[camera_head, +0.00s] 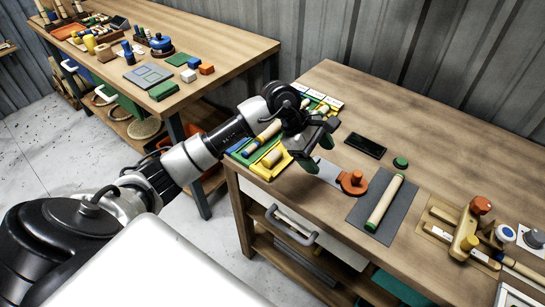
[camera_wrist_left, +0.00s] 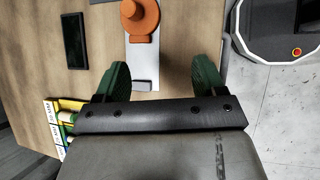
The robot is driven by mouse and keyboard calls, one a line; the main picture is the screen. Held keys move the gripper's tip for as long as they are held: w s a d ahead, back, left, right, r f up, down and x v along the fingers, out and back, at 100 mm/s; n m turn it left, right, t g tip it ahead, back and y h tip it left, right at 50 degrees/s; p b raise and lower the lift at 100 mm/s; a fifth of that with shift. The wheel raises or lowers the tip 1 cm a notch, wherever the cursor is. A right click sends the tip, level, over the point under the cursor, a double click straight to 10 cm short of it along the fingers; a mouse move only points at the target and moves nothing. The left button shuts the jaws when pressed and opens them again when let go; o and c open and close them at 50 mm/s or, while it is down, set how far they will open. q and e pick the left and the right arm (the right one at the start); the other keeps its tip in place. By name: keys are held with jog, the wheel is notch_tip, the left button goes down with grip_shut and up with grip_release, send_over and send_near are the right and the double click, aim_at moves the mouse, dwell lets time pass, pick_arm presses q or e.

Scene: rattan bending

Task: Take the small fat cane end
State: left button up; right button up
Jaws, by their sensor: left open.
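A short, thick pale cane piece (camera_head: 272,158) lies in the yellow tray (camera_head: 282,166) at the near left corner of the right-hand workbench. A longer, thinner pale piece (camera_head: 269,131) lies in the green tray behind it. My left gripper (camera_head: 318,158) is open and empty above the bench, to the right of these trays. In the left wrist view its two green fingers (camera_wrist_left: 161,72) stand apart over a grey plate (camera_wrist_left: 145,60) with an orange knob (camera_wrist_left: 140,16). The tray edges show at the left there, partly hidden by the gripper body. My right gripper is out of view.
A long cane (camera_head: 386,203) lies on a dark grey mat (camera_head: 367,212). Wooden tools (camera_head: 465,230) crowd the right end. A second bench (camera_head: 225,50) stands at the back left.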

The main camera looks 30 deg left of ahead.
aim_at(272, 153)
pick_arm(q)
jog(key=a+y, duration=0.2)
jog(key=a, duration=0.2)
jog(key=a+g+y, duration=0.1)
jog(key=a+y, duration=0.1)
jog(key=a, duration=0.2)
jog(key=a+r+g+y, duration=0.1)
jog(key=a+y, duration=0.1)
jog(key=a, duration=0.2)
jog(key=shift+w+a+r+m+y, duration=0.1)
jog(key=shift+a+m+y, duration=0.2)
jog(key=shift+a, duration=0.05)
notch_tip(272, 153, down, 5)
jog(key=shift+r+p, duration=0.2)
jog(key=shift+p, duration=0.25)
jog(key=shift+f+p, duration=0.3)
jog(key=shift+f, duration=0.3)
jog(key=f, duration=0.3)
jog(key=f+p, duration=0.1)
jog(key=shift+w+a+f, duration=0.15)
jog(key=shift+a, duration=0.1)
jog(key=shift+c, duration=0.3)
jog(key=c, duration=0.5)
